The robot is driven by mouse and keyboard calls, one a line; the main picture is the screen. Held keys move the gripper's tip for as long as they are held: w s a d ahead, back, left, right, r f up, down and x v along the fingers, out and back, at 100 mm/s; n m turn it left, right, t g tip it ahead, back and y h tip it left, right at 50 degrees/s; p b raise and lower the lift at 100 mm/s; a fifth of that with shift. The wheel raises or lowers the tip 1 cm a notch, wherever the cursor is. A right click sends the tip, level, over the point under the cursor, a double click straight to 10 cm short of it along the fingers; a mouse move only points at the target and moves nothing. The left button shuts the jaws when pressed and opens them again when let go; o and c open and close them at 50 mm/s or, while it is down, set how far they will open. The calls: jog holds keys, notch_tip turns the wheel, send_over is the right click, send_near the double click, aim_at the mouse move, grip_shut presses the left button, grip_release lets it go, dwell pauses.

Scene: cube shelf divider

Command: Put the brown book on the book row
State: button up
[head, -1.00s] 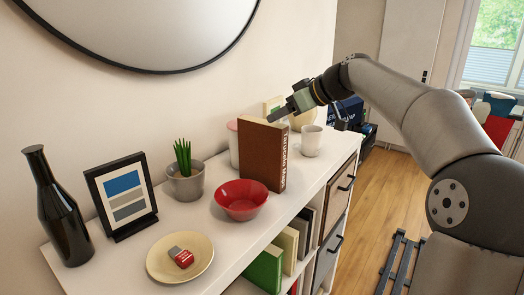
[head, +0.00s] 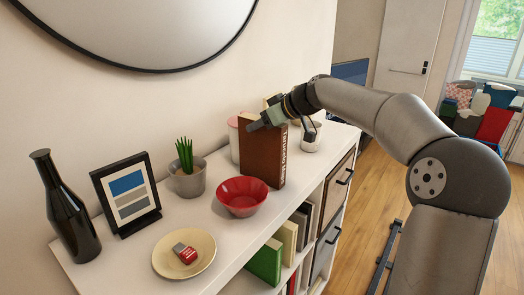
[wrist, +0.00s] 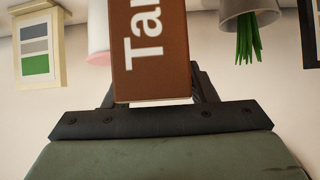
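The brown book (head: 262,155) with white spine lettering stands upright on the white shelf top, behind the red bowl. My gripper (head: 284,128) is at the book's top with its fingers spread, one on each side. A gap shows between the book and the right finger. In the wrist view, the book (wrist: 150,50) lies between the two fingers (wrist: 155,100), and its top end is close to the palm. The book row (head: 287,237) is in an open compartment below the top, with green, cream and dark books; it is partly hidden by the top's edge.
On the shelf top are the red bowl (head: 241,197), potted plant (head: 187,172), picture frame (head: 127,193), black vase (head: 66,208) and plate (head: 160,262). A pink-white container (head: 233,140) is behind the book. Drawers (head: 338,188) are right of the row.

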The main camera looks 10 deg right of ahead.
grip_shut()
jog(key=shift+r, duration=0.1)
